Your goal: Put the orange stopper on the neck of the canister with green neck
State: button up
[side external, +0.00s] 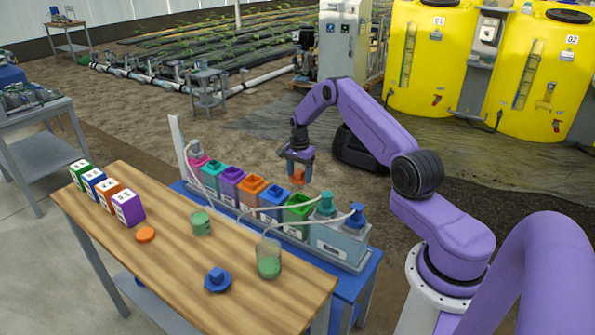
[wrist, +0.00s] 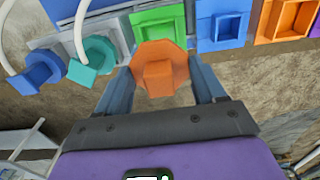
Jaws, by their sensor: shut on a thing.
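My gripper (side external: 300,172) is shut on the orange stopper (wrist: 158,72), which has a wide octagonal base and a square knob. The stopper also shows between the fingers in the side view (side external: 298,176), held in the air over the row of canisters' far side. The canister with green neck (side external: 298,206) stands upright in the row, with its square neck uncovered. In the wrist view the green neck (wrist: 160,20) shows just beyond the stopper, which hides its near edge. The stopper looks apart from the neck; the exact gap cannot be told.
Blue (side external: 272,193) and orange (side external: 250,188) open canisters flank it on one side. Teal (side external: 325,206) and blue (side external: 356,216) stoppers with pale hoses are on the other. The wooden table (side external: 180,265) holds colored boxes, jars, an orange disc (side external: 145,235) and a blue stopper (side external: 217,280).

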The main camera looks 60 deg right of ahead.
notch_tip(320, 180, down, 8)
jog(key=shift+f, duration=0.2)
dwell(0.6)
jog(key=o, duration=1.1)
notch_tip(320, 180, up, 17)
jog(key=shift+r, duration=0.2)
